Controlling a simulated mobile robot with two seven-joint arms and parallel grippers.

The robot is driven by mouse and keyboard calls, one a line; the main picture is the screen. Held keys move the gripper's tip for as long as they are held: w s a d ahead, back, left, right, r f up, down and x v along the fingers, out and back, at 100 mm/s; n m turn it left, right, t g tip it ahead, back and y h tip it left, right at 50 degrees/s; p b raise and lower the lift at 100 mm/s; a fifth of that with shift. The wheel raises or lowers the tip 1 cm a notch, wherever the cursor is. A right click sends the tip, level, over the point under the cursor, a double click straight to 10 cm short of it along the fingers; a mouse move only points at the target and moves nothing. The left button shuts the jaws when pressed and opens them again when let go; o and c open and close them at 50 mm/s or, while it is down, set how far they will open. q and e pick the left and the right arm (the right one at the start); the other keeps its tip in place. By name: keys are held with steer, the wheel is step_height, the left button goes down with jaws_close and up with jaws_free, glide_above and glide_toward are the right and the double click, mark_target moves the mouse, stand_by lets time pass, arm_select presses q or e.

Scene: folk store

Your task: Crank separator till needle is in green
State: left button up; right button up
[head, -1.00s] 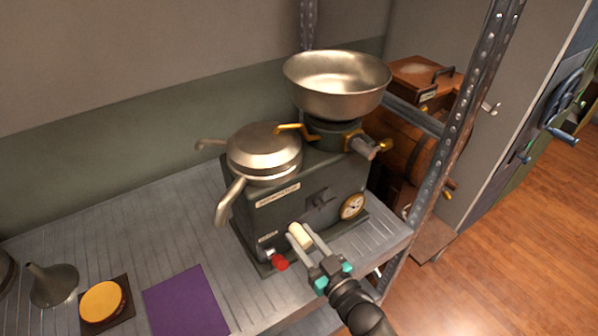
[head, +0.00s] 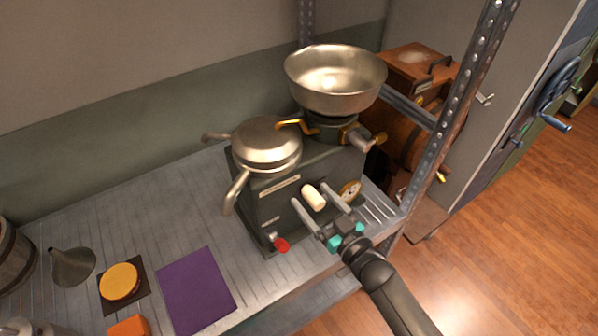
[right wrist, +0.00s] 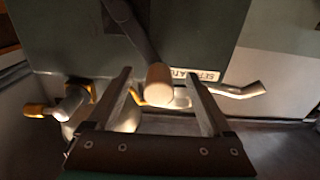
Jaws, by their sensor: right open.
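The separator is a grey-green machine (head: 287,200) with a wide metal bowl (head: 335,83) on top, metal spouts and a small label. Its pale crank handle (head: 314,197) sticks out from the front face. My right gripper (head: 311,194) is open, with one finger on each side of the handle. In the right wrist view, the handle (right wrist: 160,85) lies between the open fingers, with a gap on both sides. The crank arm (right wrist: 130,30) leads away from it. The round gauge (head: 349,190) is partly hidden by a finger; its needle is too small to read. My left gripper is not in view.
A red knob (head: 281,245) sits low on the machine's front. The shelf (head: 180,215) also bears a purple sheet (head: 196,290), a yellow disc (head: 119,282), a funnel (head: 73,266) and an orange block (head: 129,326). A perforated metal post (head: 451,125) stands right of the machine.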

mark_target(320, 207)
stand_by(0.4)
steer(key=shift+p+v, duration=0.7)
steer(key=shift+v, duration=0.85)
steer(key=shift+p+v, duration=0.9)
steer(key=shift+v, duration=2.1)
steer(key=shift+f, duration=0.15)
steer(key=s+d+f+m+g+h+b, duration=0.1)
steer(key=s+d+f+g+h+b, duration=0.15)
steer(key=f, duration=0.65)
steer(key=s+d+f+m+g+h+b, duration=0.1)
steer(key=s+d+f+h+b, duration=0.2)
steer(key=f, duration=0.6)
steer(key=s+d+f+m+g+h+b, duration=0.1)
steer(key=s+d+f+m+h+b, duration=0.2)
steer(key=f, duration=0.6)
steer(key=s+d+f+g+b, duration=0.1)
steer(key=s+f+g, duration=0.2)
steer(key=s+f, duration=0.2)
steer(key=s+d+f+g+h+b, duration=0.1)
steer(key=s+f+g, duration=0.2)
steer(key=s, duration=0.9)
steer(key=s+d+f+g+h+b, duration=0.1)
steer(key=s+d+f+g+b, duration=0.1)
steer(key=s+f, duration=0.7)
steer(key=shift+s+g, duration=0.25)
steer(key=shift+g, duration=0.3)
steer(key=shift+f, duration=0.1)
